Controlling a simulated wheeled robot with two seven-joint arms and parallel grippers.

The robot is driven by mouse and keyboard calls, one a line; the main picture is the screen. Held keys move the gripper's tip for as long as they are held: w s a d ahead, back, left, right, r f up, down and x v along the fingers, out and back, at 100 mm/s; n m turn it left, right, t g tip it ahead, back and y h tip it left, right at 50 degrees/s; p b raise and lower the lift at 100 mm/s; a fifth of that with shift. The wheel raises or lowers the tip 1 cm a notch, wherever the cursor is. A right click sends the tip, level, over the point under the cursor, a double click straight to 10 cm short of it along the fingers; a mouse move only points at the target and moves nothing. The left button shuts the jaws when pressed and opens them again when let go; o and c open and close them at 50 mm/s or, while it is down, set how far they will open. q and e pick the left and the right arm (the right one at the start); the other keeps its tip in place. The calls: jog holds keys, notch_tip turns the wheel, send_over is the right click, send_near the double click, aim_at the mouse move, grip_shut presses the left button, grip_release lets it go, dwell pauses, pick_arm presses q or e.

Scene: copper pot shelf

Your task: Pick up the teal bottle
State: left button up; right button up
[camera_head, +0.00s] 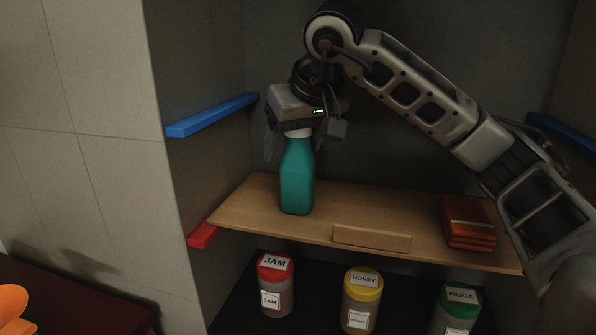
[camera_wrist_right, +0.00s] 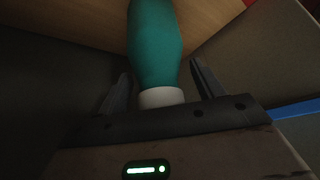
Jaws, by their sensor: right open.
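The teal bottle (camera_head: 297,178) with a white cap stands upright on the wooden shelf board (camera_head: 372,212), towards its left end. My right gripper (camera_head: 304,146) is directly above it, pointing down, with its open fingers on either side of the bottle's top. In the right wrist view the bottle (camera_wrist_right: 154,45) runs away from the camera. Its white cap (camera_wrist_right: 161,97) lies between the two fingers (camera_wrist_right: 160,88), with gaps on both sides. The top of the cap is hidden by the gripper body. My left gripper is not in view.
A red-brown stack (camera_head: 468,223) sits at the board's right end, and a small wooden block (camera_head: 371,238) at its front edge. Below stand jars of jam (camera_head: 276,287), honey (camera_head: 361,300) and pickle (camera_head: 455,310). A blue rail (camera_head: 213,116) is on the left wall.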

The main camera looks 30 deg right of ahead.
jog(key=c, duration=1.4)
